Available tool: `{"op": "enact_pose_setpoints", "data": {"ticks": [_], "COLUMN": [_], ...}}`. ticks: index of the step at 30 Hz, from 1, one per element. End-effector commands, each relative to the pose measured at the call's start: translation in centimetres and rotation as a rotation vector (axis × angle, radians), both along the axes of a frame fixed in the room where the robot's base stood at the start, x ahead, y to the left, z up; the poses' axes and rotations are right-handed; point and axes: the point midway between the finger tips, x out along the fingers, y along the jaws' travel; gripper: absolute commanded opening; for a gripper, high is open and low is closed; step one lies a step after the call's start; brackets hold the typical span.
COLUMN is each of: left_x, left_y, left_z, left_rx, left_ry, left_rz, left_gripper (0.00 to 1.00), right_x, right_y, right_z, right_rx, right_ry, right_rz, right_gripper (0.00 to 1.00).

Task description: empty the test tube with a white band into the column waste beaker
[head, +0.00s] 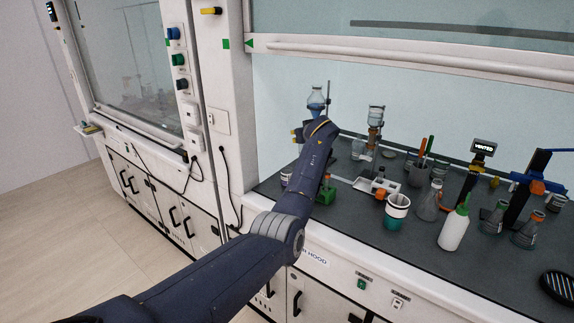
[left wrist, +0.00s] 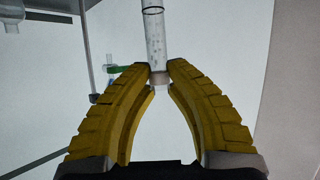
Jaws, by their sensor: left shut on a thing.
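My left gripper (head: 297,135) is raised over the back left of the hood bench, partly hidden by my own arm. In the left wrist view its yellow fingers (left wrist: 160,82) are closed at the tips on a clear test tube (left wrist: 155,38). The tube has a dark ring higher up and a pale greyish band close to the fingertips. I cannot make out the tube in the head view. A glass column on a stand (head: 375,120) stands at the back, with a beaker (head: 359,148) near its foot. No waste label is readable. My right gripper is not in view.
The bench front is fairly clear.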

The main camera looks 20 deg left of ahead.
Motion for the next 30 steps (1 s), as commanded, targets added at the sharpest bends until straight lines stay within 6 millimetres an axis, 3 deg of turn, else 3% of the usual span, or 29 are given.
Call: {"op": "enact_pose_setpoints", "data": {"ticks": [8, 20, 30], "left_x": [0.0, 0.0, 0.0], "left_y": [0.1, 0.0, 0.1], "left_z": [0.2, 2.8, 2.9], "left_rx": [-0.002, 0.055, 0.059], "left_ry": [-0.001, 0.01, 0.011], "left_rz": [0.0, -0.001, -0.001], "left_gripper": [0.0, 0.0, 0.0], "right_x": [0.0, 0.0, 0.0], "right_y": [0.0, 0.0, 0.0], "right_z": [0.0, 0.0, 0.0], "right_rx": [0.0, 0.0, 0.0], "right_ry": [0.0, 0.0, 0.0], "right_rz": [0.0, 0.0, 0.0], "right_gripper": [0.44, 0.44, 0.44]}}
